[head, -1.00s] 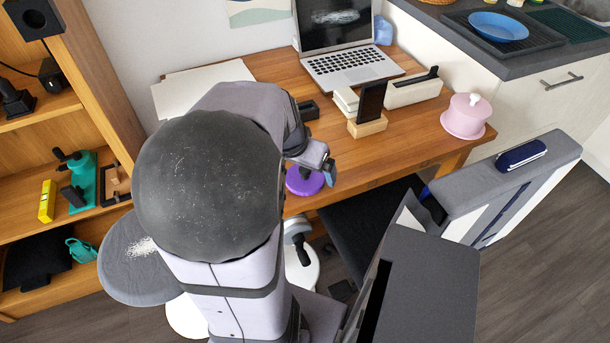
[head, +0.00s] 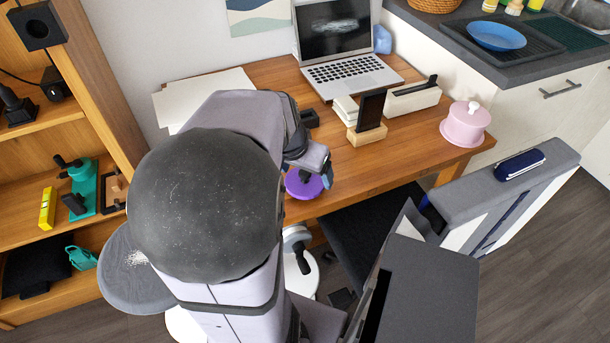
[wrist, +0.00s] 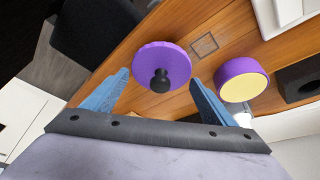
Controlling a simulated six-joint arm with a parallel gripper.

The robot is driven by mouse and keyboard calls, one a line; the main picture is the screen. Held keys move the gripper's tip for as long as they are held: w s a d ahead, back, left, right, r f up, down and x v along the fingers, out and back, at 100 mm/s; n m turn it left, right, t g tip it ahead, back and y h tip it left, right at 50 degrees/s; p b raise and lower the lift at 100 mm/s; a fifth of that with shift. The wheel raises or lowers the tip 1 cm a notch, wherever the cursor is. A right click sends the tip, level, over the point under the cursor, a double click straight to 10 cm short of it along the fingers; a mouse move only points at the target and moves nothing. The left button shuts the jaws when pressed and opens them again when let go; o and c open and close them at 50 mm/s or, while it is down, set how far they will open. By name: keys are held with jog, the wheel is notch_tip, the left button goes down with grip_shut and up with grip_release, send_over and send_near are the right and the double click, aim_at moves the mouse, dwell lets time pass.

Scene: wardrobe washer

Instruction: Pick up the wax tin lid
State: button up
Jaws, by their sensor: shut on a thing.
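The wax tin lid, a purple disc with a black knob, shows in the wrist view (wrist: 160,55) between the two blue fingers of my gripper (wrist: 159,76). The fingertips are at opposite sides of its rim, and the gripper is shut on it. In the head view the lid (head: 304,185) shows beside my gripper (head: 326,172), partly covered by my arm. I cannot tell whether it touches the desk. The purple tin with yellow wax (wrist: 243,81) stands open to the right in the wrist view; my arm hides it in the head view.
The wooden desk (head: 405,152) also holds a laptop (head: 345,70), a phone on a wooden stand (head: 368,118), a white tray (head: 412,98) and a pink lidded pot (head: 466,124). A dark chair seat (head: 355,215) is below the front edge.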

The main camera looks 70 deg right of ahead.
notch_tip(320, 180, up, 8)
jog(key=shift+r+p, duration=0.15)
jog(key=shift+p, duration=0.5)
jog(key=shift+w, duration=0.1)
jog(key=w, duration=0.4)
jog(key=w+d, duration=0.1)
jog(key=w, duration=0.4)
jog(key=w+f, duration=0.1)
jog(key=w, duration=0.3)
jog(key=shift+w+d+f, duration=0.1)
jog(key=shift+w+d, duration=0.2)
jog(key=shift+w, duration=0.05)
jog(key=shift+f+b, duration=0.45)
jog(key=shift+f, duration=0.45)
jog(key=shift+f, duration=0.15)
jog(key=shift+f+b, duration=1.1)
jog(key=shift+f, duration=0.1)
jog(key=shift+f+b, duration=0.6)
jog(key=shift+f, duration=0.2)
dwell(1.1)
jog(key=o, duration=1.1)
